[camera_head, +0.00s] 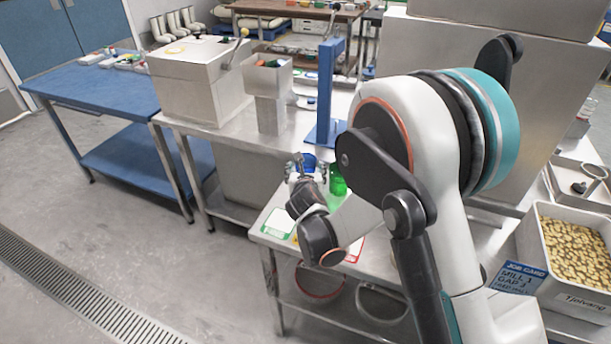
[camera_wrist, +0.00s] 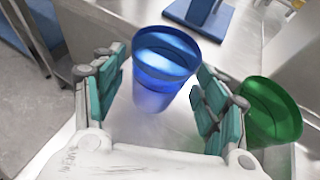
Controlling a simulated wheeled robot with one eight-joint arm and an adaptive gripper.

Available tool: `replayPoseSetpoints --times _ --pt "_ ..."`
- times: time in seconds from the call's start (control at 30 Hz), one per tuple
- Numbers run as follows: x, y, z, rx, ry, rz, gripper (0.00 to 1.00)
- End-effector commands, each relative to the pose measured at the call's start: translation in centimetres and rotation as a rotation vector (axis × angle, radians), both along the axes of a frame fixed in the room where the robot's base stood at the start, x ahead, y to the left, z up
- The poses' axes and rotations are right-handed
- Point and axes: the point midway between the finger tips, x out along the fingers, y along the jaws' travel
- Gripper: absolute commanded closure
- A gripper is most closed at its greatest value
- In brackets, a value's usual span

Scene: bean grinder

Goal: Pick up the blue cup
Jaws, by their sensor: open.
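The blue cup (camera_wrist: 165,62) stands upright in the wrist view, between the two teal-padded fingers of my gripper (camera_wrist: 165,95). The fingers are apart, one on each side of the cup, and I cannot tell whether either touches it. In the head view my gripper (camera_head: 304,170) is low over the metal table, and only a small part of the blue cup (camera_head: 309,161) shows behind it. A green cup (camera_wrist: 264,110) stands just right of the right finger; it also shows in the head view (camera_head: 338,182).
A blue stand (camera_head: 330,95) rises behind the cups. Green- and red-edged cards (camera_head: 278,221) lie on the table's front part. A white bin of beans (camera_head: 575,250) stands at the right. A grey box machine (camera_head: 200,78) and a blue table (camera_head: 95,80) are at the left.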

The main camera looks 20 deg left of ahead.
Motion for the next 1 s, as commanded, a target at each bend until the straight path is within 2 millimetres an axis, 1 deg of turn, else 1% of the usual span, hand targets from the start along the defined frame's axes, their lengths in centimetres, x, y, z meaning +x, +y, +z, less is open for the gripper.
replayPoseSetpoints --times 0.03,0.1,0.2,0.4,0.43,0.47,0.5,0.57,0.6,1.0 --pt "0.8 0.2 -0.8 0.001 0.0 -0.001 0.34" --pt "1.7 0.5 -1.1 0.0 0.0 -0.002 0.34" --pt "2.5 0.7 -1.3 0.0 0.0 -0.002 0.34" --pt "2.6 0.8 -1.2 0.001 0.0 -0.001 0.34" --pt "2.6 0.8 -1.2 0.001 0.0 -0.001 0.36" --pt "2.6 0.8 -1.2 0.001 0.0 -0.001 0.43" --pt "2.6 0.8 -1.2 0.001 0.0 -0.001 0.52" --pt "2.6 0.8 -1.2 0.001 0.0 -0.001 0.66" --pt "2.6 0.8 -1.2 0.001 0.0 -0.001 0.7" --pt "2.6 0.8 -1.1 0.001 0.0 -0.001 0.71"
